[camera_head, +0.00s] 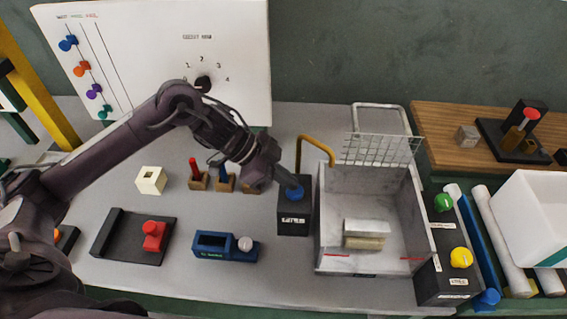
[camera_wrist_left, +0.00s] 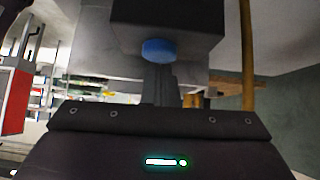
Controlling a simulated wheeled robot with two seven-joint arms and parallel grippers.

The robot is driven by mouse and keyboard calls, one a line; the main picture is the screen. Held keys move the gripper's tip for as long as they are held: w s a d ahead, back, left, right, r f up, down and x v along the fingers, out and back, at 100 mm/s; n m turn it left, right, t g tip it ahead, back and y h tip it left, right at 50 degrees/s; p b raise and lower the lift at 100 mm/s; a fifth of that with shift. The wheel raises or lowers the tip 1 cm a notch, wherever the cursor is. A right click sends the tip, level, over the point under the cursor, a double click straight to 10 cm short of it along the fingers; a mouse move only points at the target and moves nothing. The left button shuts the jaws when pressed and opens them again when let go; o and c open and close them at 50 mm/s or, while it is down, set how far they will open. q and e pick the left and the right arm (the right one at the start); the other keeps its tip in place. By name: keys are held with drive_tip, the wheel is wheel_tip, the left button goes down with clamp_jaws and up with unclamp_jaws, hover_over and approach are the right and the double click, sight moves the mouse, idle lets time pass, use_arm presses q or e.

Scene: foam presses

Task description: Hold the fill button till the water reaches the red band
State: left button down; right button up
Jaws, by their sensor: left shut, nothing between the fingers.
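The fill button is a blue knob (camera_head: 293,192) on top of a black box (camera_head: 293,222) with a white label. My left gripper (camera_head: 290,184) is shut and empty, with its fingertips at the blue button from above. In the left wrist view the shut fingers (camera_wrist_left: 160,75) meet the blue button (camera_wrist_left: 160,50); whether it is pressed down I cannot tell. To the right stands a clear-fronted tank (camera_head: 325,225) with red band marks (camera_head: 336,255) low on its front. A pale block (camera_head: 366,232) lies inside. I cannot make out a water level. My right gripper is not in view.
A yellow spout pipe (camera_head: 316,142) rises behind the button box. A wire rack (camera_head: 382,150) tops the tank's back. A box with green and yellow buttons (camera_head: 445,285) stands right of the tank. A blue device (camera_head: 225,246) and red-knobbed black tray (camera_head: 130,238) lie left.

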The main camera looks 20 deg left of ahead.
use_arm(q)
drive_tip(key=shift+f, duration=0.25)
